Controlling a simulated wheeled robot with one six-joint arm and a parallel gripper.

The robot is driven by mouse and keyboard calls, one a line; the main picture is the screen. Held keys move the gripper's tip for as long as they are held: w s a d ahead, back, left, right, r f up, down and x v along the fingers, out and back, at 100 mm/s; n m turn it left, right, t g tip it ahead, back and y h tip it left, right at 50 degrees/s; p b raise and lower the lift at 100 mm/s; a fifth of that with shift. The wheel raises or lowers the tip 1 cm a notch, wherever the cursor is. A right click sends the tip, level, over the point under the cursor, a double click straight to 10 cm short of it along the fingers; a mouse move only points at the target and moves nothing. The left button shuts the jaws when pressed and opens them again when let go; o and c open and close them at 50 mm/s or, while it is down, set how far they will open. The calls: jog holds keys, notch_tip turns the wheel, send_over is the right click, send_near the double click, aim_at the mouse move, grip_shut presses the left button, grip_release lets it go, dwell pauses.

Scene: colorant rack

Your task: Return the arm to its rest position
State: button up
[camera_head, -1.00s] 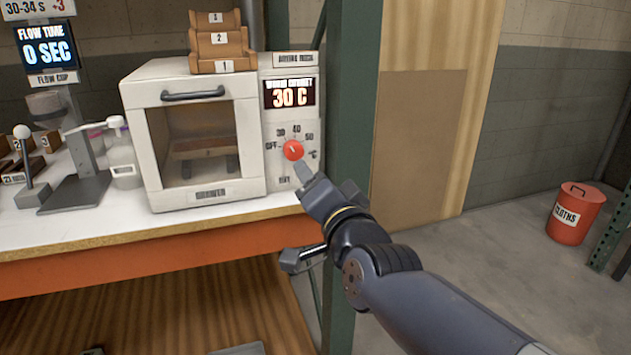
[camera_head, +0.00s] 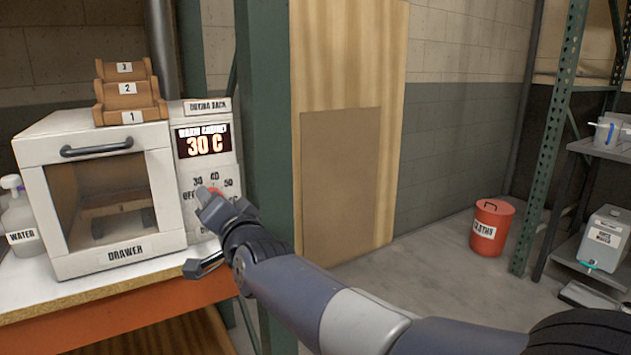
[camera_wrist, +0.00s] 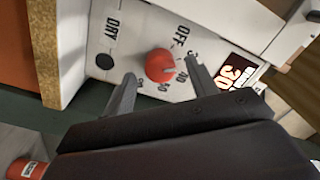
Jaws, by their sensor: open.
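My gripper (camera_wrist: 158,85) is open in the wrist view, with its two fingers on either side of the red knob (camera_wrist: 160,66). I cannot tell whether either finger touches the knob. In the head view my gripper covers most of the knob on the warm cabinet's control panel (camera_head: 222,165). The cabinet's display (camera_head: 203,142) reads 30 C. My arm reaches out from the lower right toward the panel.
The white cabinet (camera_head: 40,196) stands on the bench (camera_head: 120,284), beside a green post (camera_head: 267,120). A stepped wooden rack (camera_head: 130,92) sits on top. A red cloths bin (camera_head: 491,228) stands on the floor at right. Open floor lies between.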

jog(key=shift+w+a, duration=0.2)
jog(key=shift+w, duration=0.1)
jog(key=shift+s, duration=0.1)
jog(key=v, duration=1.1)
jog(key=x, duration=1)
jog(key=shift+w+a, duration=0.15)
jog(key=shift+w, duration=0.2)
jog(key=shift+w+a+r+p, duration=0.15)
jog(key=shift+w+r+p, duration=0.05)
jog(key=shift+p, duration=0.3)
jog(key=n+p, duration=0.4)
jog(key=shift+s+n, duration=0.1)
jog(key=shift+n, duration=0.2)
jog(key=n+p, duration=0.4)
jog(key=p, duration=0.1)
jog(key=shift+p, duration=0.3)
jog(key=b+v, duration=0.1)
jog(key=v, duration=0.9)
jog(key=shift+s+d, duration=0.25)
jog(key=shift+s, duration=0.05)
